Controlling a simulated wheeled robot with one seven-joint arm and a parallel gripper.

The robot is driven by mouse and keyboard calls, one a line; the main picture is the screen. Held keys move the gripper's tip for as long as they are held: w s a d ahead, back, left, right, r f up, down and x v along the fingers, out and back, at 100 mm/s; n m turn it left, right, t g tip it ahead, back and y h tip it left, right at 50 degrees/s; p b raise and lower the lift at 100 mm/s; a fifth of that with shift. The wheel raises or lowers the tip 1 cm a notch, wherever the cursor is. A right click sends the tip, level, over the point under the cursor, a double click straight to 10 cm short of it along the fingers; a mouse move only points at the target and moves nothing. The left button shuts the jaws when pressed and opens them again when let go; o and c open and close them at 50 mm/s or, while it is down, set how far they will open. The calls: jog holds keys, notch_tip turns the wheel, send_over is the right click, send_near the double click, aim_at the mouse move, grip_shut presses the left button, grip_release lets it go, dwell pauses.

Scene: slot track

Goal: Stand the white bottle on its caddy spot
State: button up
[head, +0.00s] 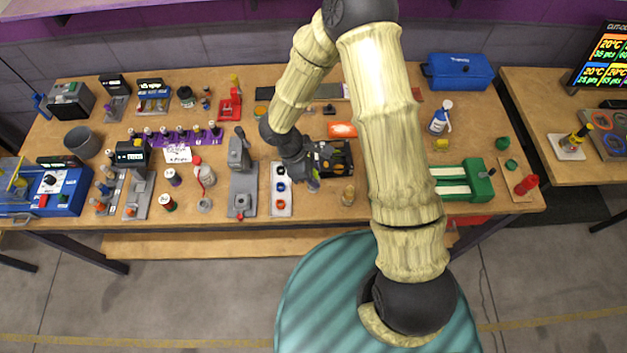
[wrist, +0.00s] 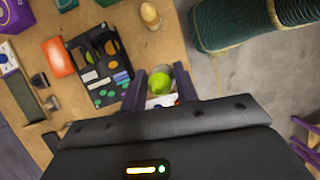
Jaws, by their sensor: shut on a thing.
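My gripper (head: 312,181) is at the bench's front middle, just right of a white strip with coloured rings (head: 281,208). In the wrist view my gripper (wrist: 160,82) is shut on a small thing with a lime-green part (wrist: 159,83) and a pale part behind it. Its body is mostly hidden, so I cannot tell whether it is the white bottle. A whitish bottle with a red cap (head: 205,175) stands farther left on the bench. A black compartmented tray (head: 333,157), possibly the caddy, lies behind my gripper; it also shows in the wrist view (wrist: 102,62).
A small amber bottle (head: 348,195) stands right of my gripper. A grey stand (head: 241,190) rises left of the ringed strip. A purple rack (head: 180,137) with several bottles is at the left. A white and blue spray bottle (head: 440,118) and a green machine (head: 465,180) are at the right.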

jog(key=shift+r, duration=0.2)
dwell(0.5)
jog(key=shift+w+d+m, duration=0.15)
jog(key=shift+w+m, duration=0.15)
jog(key=w+d+r+m+g+y+b, duration=0.1)
jog(key=w+d+r+m+g+y, duration=0.1)
jog(key=w+d+m, duration=0.3)
jog(key=w+d+r+m+g+y+b, duration=0.1)
jog(key=w+d+m+y, duration=0.3)
jog(key=w+m, duration=0.5)
jog(key=d+r+m+b, duration=0.1)
jog(key=d+m, duration=0.1)
jog(key=m, duration=0.3)
jog(key=shift+w+d+g+b, duration=0.2)
jog(key=shift+d+g+b, duration=0.1)
jog(key=shift+g, duration=0.1)
jog(key=shift+a+r, duration=0.1)
jog(key=shift+a, duration=0.05)
